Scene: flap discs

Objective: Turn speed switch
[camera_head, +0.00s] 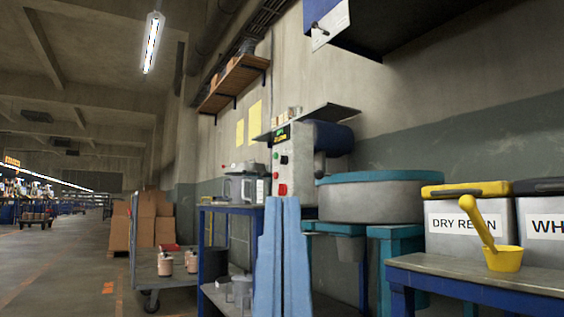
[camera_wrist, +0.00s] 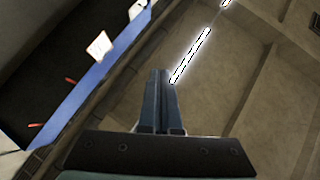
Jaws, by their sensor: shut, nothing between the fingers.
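The control panel (camera_head: 291,160) is on the grey machine head in the middle of the head view. It has a lit green and yellow display (camera_head: 282,134), small dark knobs (camera_head: 284,160) and a red button or switch (camera_head: 282,189) low down. Which one is the speed switch I cannot tell. My gripper (camera_head: 282,200) stands upright in front of the machine, its light blue fingers together and their tips just below the panel. In the wrist view my gripper (camera_wrist: 161,73) is shut and empty, pointing up toward the ceiling. The panel does not show there.
A large grey tub with a teal rim (camera_head: 370,195) stands right of the panel. A blue-edged cabinet (camera_head: 385,25) hangs above. A cart (camera_head: 160,270) is at left, beside open floor.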

